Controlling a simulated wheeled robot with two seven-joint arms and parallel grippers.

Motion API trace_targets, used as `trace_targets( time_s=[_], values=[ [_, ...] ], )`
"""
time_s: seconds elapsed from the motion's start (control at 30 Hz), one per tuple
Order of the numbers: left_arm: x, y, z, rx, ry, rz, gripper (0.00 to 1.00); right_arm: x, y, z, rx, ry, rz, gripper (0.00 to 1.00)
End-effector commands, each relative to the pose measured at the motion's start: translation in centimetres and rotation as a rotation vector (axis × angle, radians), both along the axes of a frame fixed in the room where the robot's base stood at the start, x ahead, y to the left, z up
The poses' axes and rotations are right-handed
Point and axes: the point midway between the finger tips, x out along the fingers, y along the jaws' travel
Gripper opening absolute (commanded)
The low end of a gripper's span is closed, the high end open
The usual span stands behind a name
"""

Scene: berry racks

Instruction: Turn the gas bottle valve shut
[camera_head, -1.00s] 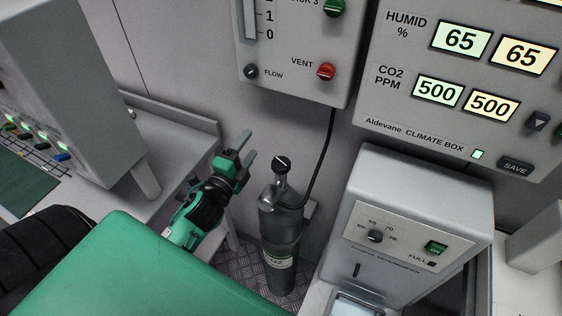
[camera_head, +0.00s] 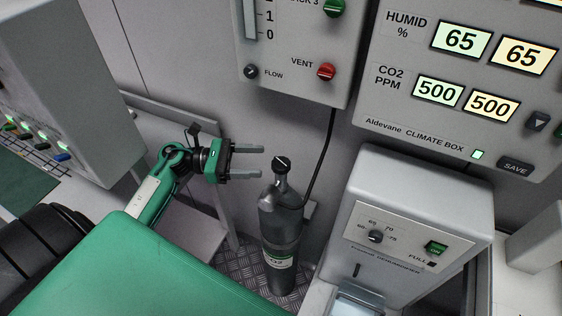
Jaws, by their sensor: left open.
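The gas bottle (camera_head: 283,240) is a dark grey cylinder with a CO2 label, standing upright on the metal floor in the middle of the head view. Its valve knob (camera_head: 281,164) is black with a white mark and sits on top of the neck. My left gripper (camera_head: 262,161) is open and empty. Its two fingers point right toward the knob, with the fingertips a little to the left of it; they appear apart from it. My right gripper is not in view.
A black hose (camera_head: 326,165) runs from the bottle's neck up to the flow box (camera_head: 290,50) on the wall. A dehumidifier (camera_head: 423,195) stands close on the bottle's right. A grey bench (camera_head: 190,125) lies behind my left arm.

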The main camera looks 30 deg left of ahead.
Motion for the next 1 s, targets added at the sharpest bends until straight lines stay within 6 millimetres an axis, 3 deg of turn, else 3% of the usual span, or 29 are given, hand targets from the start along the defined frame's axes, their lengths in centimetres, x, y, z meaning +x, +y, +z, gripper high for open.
trace_targets(
  time_s=[0.17,0.43,0.6,0.93,1.0],
  values=[
    [0.3,-0.8,0.0,0.02,-0.007,-0.017,0.62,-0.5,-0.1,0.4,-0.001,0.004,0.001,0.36],
    [2.1,-4.6,0.2,0.017,-0.006,-0.016,0.62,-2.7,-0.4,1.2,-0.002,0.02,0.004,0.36],
    [2.9,-6.2,0.0,0.017,-0.006,-0.014,0.62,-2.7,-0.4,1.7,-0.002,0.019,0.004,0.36],
    [3.1,-6.7,-0.2,0.019,-0.005,-0.014,0.62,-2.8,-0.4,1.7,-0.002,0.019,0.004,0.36],
    [3.1,-6.6,-0.2,0.019,-0.005,-0.014,0.5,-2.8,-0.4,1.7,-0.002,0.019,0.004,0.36]
  ],
)
